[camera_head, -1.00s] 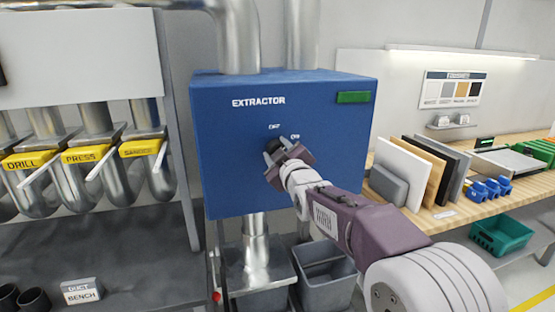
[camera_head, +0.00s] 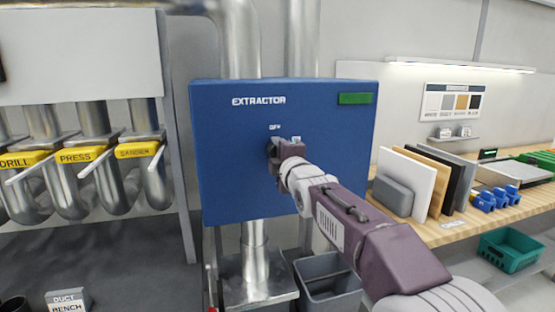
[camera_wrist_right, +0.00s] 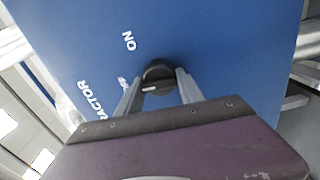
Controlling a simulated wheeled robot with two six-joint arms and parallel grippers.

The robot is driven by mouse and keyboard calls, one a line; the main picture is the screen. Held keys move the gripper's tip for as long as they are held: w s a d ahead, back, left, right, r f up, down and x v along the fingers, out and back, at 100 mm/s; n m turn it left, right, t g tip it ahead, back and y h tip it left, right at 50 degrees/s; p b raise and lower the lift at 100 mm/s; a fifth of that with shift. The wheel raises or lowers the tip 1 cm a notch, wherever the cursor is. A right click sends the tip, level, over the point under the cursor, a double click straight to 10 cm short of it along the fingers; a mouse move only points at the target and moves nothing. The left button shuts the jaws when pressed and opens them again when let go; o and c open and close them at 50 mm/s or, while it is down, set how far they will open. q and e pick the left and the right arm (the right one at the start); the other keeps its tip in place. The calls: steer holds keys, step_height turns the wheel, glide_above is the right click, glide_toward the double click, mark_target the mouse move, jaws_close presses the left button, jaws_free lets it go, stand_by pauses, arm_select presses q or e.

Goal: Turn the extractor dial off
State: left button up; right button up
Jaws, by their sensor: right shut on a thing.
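The blue extractor box (camera_head: 240,155) hangs on the wall in the middle of the head view, with "EXTRACTOR" lettering and a green panel (camera_head: 355,98). Its black dial (camera_wrist_right: 158,76) shows in the right wrist view between the two fingers, with a pale mark on it; the "ON" label (camera_wrist_right: 129,41) is beside it. My right gripper (camera_wrist_right: 158,88) is shut on the dial. In the head view the right gripper (camera_head: 273,150) covers most of the dial, just below the "OFF" label (camera_head: 275,127). My left gripper is not in view.
Yellow-tagged duct gates (camera_head: 78,156) line the left. A wooden bench (camera_head: 440,232) with panel samples (camera_head: 405,185) and blue clamps (camera_head: 495,198) stands right. Grey bins (camera_head: 325,280) and a metal duct (camera_head: 254,245) are below the box.

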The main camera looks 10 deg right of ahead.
steer(key=shift+f+n, duration=0.15)
steer(key=shift+n, duration=0.35)
steer(key=o, duration=1.4)
steer(key=shift+s+a, duration=0.1)
steer(key=shift+b, duration=0.3)
steer(key=s+b, duration=0.1)
steer(key=s, duration=0.8)
